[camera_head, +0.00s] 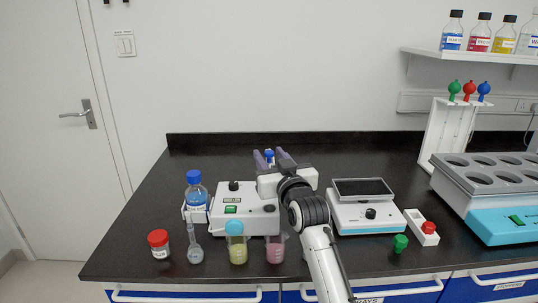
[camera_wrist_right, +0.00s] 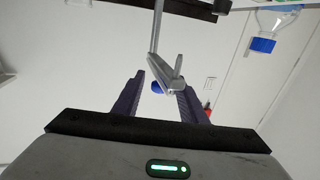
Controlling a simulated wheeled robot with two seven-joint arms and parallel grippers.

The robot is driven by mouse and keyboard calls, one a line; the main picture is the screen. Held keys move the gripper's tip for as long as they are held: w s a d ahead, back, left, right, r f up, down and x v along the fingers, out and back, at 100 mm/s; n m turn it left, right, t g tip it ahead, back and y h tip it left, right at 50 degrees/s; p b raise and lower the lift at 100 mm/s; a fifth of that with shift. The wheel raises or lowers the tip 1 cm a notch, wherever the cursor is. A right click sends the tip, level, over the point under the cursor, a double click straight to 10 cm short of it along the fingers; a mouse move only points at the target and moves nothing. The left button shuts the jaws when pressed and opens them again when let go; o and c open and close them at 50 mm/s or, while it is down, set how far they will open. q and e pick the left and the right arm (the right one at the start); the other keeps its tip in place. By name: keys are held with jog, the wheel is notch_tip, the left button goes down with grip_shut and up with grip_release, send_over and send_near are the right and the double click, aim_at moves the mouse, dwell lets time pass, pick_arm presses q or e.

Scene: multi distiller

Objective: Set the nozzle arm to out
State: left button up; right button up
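My right gripper (camera_head: 269,154) is above and behind a white box-shaped device (camera_head: 256,218) with a black knob and a green switch. In the right wrist view the gripper (camera_wrist_right: 160,80) is open, its two dark purple fingers apart. A grey metal arm with a bracket (camera_wrist_right: 172,84), likely the nozzle arm, and its small blue tip (camera_wrist_right: 157,87) show between the fingers. Contact with either finger cannot be told. In the head view a small blue piece (camera_head: 269,154) shows between the fingers; my wrist hides the rest. My left gripper is not in view.
A blue-capped bottle (camera_head: 196,192) stands left of the device. A flask (camera_head: 194,246), red-capped jar (camera_head: 159,244) and two beakers (camera_head: 237,243) stand in front. A scale-like device (camera_head: 362,208) is close on the right. The counter behind is clear.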

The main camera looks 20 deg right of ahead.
jog(key=shift+w, duration=0.5)
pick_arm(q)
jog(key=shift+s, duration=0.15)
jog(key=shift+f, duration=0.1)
pick_arm(e)
grip_shut()
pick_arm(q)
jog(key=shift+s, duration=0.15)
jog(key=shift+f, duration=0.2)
